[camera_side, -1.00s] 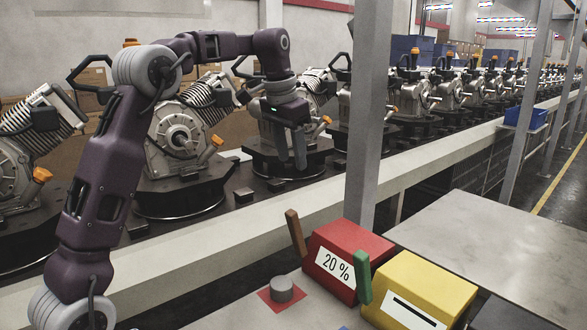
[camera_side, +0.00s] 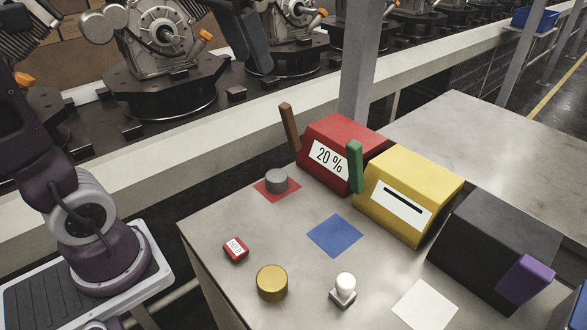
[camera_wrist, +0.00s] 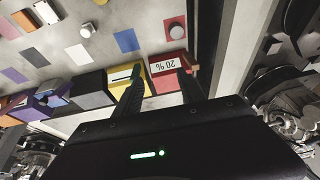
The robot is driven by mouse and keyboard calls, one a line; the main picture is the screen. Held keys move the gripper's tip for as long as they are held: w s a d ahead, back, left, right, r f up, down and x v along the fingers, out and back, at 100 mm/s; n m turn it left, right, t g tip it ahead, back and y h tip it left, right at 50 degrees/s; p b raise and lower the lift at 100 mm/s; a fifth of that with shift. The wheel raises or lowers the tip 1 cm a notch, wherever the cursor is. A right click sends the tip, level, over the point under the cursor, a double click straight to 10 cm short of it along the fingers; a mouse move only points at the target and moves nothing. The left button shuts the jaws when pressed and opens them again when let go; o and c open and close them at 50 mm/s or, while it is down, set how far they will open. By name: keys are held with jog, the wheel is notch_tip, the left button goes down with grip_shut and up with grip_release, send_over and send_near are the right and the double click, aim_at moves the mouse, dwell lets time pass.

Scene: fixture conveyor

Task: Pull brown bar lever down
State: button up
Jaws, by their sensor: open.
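The brown bar lever (camera_side: 290,127) stands at the left side of the red box (camera_side: 345,140), which carries a "20 %" label. It is upright and leans slightly left. My gripper (camera_side: 258,62) is at the top of the side view, above and left of the lever in the picture and apart from it. Its fingers are apart and empty. In the wrist view the gripper (camera_wrist: 160,80) spreads over the red box (camera_wrist: 175,58), seen upside down. The brown lever is hard to tell there, near or behind the right finger.
A green lever (camera_side: 354,165) stands between the red and yellow (camera_side: 405,195) boxes. A black box (camera_side: 495,240) has a purple lever (camera_side: 525,278). A grey knob (camera_side: 277,180) sits before the red box. A pillar (camera_side: 365,70) and the conveyor (camera_side: 60,225) lie behind.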

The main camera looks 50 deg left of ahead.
jog(key=s+d+f+t, duration=0.1)
jog(key=s+d+f, duration=0.1)
jog(key=s+f, duration=0.45)
jog(key=s+d+f, duration=0.3)
jog(key=s, duration=0.6)
notch_tip(320, 180, up, 6)
jog(key=w, duration=0.2)
jog(key=w+a+r+g, duration=0.1)
jog(key=w+a+r, duration=0.1)
jog(key=w+r, duration=0.35)
jog(key=w+a+r+g, duration=0.1)
jog(key=w+a+r, duration=0.15)
jog(key=w, duration=0.55)
jog(key=g, duration=0.3)
send_over(289, 136)
notch_tip(289, 136, down, 10)
notch_tip(289, 136, down, 20)
jog(key=shift+a+r, duration=0.1)
grip_shut()
